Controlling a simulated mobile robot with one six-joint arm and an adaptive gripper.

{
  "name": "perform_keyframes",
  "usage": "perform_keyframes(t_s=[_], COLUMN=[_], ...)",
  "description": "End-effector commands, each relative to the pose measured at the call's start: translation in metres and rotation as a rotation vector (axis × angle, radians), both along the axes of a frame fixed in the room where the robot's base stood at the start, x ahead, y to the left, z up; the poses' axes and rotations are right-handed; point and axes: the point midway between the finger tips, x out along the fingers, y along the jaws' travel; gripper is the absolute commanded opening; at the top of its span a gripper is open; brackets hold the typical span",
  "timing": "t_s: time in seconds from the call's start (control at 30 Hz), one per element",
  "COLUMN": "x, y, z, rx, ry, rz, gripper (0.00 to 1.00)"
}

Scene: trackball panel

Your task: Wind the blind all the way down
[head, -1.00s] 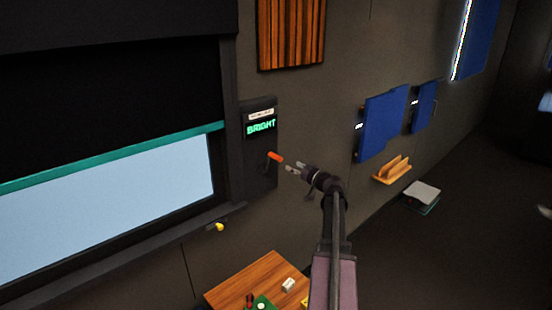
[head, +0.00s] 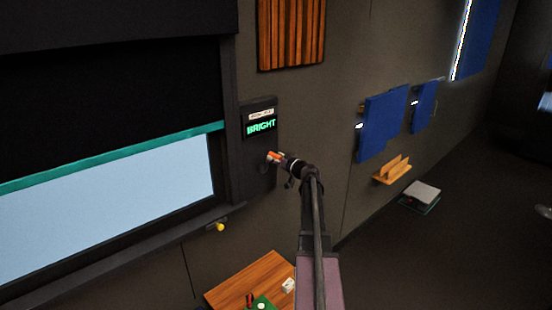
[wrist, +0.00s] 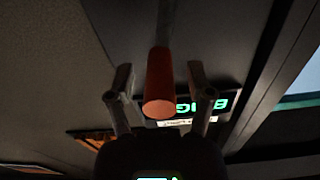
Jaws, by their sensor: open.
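The black blind (head: 110,95) covers the upper part of the window at the left, and its teal bottom bar (head: 110,157) crosses mid-window. Pale window (head: 110,210) shows below the bar. A crank with an orange handle (wrist: 160,85) sticks out from the panel. My gripper (head: 275,157) is at the handle. In the wrist view its two fingers (wrist: 160,90) stand apart, one on each side of the handle, with visible gaps.
A yellow knob (head: 220,227) sits below the window's corner. A wooden table (head: 238,284) with small items stands below. Blue panels (head: 385,122) and a wooden wall rack (head: 392,172) are on the wall to the right.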

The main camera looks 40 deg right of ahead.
Motion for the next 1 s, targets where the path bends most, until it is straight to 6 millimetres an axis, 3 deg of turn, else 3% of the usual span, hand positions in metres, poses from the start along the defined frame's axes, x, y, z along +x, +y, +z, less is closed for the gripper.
perform_keyframes(t_s=[0.2,0.4,0.43,1.0], x=[-0.0002,-0.0003,-0.0003,0.0043], y=[0.0000,0.0000,-0.0001,0.0043], z=[0.0000,0.0000,0.0000,-0.0005], rx=[0.000,0.000,0.000,0.025], ry=[0.000,0.000,0.000,-0.001], rz=[0.000,0.000,0.000,0.009], gripper=[0.65,0.05,0.00,0.00])
